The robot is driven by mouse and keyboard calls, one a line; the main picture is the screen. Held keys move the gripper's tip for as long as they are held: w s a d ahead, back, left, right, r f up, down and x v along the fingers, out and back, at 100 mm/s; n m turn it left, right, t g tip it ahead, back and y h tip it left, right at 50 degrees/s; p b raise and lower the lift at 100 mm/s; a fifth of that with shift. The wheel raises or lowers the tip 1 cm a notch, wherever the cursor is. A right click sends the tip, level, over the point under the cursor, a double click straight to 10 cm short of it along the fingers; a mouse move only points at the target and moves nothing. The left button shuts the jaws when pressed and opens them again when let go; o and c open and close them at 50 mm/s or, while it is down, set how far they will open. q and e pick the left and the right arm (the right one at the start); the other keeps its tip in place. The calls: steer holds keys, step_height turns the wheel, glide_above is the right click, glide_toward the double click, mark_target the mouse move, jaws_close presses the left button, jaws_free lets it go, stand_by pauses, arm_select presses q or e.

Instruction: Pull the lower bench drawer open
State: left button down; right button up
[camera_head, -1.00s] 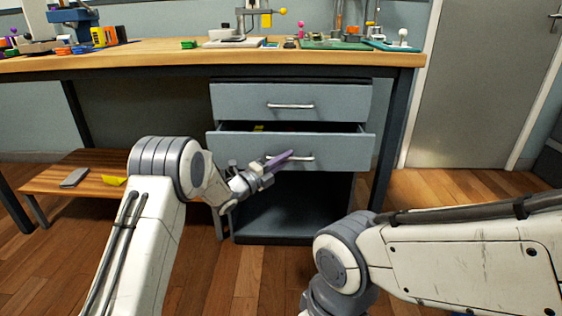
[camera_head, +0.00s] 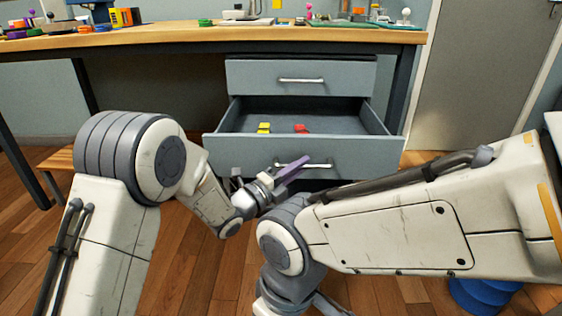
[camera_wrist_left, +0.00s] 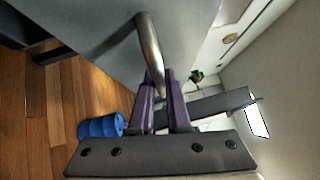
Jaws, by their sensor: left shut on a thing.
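The lower bench drawer (camera_head: 240,156) is grey and stands well out from the cabinet, its inside showing from above. Its metal bar handle (camera_head: 322,164) is on the front and also shows close up in the left wrist view (camera_wrist_left: 148,45). My left gripper (camera_head: 300,168) is shut on the handle with its purple fingers; in the left wrist view the fingers (camera_wrist_left: 160,85) meet the bar's end. A yellow item (camera_head: 263,128) and a red item (camera_head: 301,128) lie in the drawer. My right gripper is hidden or out of view; only its arm shows.
The upper drawer (camera_head: 350,76) is shut above. The wooden bench top (camera_head: 180,38) carries several tools and small parts. A blue drum (camera_head: 485,295) stands on the floor at lower right, also in the left wrist view (camera_wrist_left: 100,126). A grey door (camera_head: 495,90) is behind.

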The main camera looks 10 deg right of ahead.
arm_select(q)
steer(key=shift+s+a, duration=0.1)
steer(key=shift+s, duration=0.2)
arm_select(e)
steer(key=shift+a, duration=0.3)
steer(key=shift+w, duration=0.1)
arm_select(q)
steer(key=c, duration=0.9)
jaws_free()
steer(key=shift+w, duration=0.1)
steer(key=shift+a, duration=0.1)
steer(key=p+v, duration=0.3)
steer(key=v, duration=0.7)
steer(key=shift+a+f, duration=0.1)
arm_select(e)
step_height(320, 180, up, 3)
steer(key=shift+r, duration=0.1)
